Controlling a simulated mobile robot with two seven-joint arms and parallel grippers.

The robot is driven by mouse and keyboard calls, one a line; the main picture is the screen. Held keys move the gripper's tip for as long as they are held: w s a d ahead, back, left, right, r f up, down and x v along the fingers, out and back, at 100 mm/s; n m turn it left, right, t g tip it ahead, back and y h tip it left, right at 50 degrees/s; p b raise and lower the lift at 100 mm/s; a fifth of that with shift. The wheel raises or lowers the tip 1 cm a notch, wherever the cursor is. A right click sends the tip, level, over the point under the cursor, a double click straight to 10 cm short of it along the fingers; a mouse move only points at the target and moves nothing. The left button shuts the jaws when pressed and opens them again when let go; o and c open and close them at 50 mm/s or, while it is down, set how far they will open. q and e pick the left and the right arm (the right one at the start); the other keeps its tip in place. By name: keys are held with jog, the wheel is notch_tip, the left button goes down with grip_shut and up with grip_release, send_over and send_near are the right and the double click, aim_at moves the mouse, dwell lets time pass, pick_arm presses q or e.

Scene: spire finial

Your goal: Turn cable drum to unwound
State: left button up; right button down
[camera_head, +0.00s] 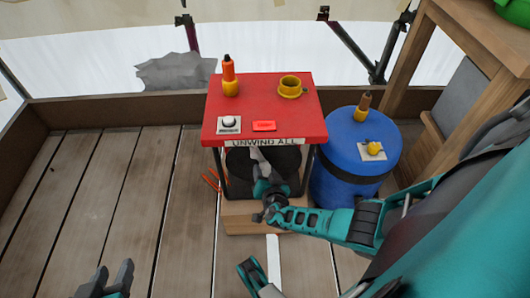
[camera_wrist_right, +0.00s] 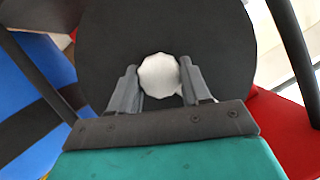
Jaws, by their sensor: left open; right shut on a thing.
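The cable drum (camera_head: 288,160) is a dark round shape inside the frame under a red top. A sign below the top's front edge (camera_head: 265,142) reads "UNWIND ALL". In the right wrist view the drum (camera_wrist_right: 220,40) is a large black disc with a white faceted knob (camera_wrist_right: 159,75) at its centre. My right gripper (camera_head: 262,178) reaches in at the front of the drum. Its fingers (camera_wrist_right: 158,80) are shut on the knob, one on each side. My left gripper (camera_head: 113,272) is open and empty, low at the left over the floorboards.
The red top (camera_head: 262,95) carries an orange bottle (camera_head: 229,75), a yellow ring (camera_head: 290,86), a white button (camera_head: 229,124) and a red switch (camera_head: 264,126). A blue barrel (camera_head: 345,170) stands close on the right. Orange-handled pliers (camera_head: 211,180) lie left. The left floor is mostly clear.

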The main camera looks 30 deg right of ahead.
jog(key=shift+w+d+r, duration=0.1)
dwell(0.4)
jog(key=c, duration=0.5)
grip_release()
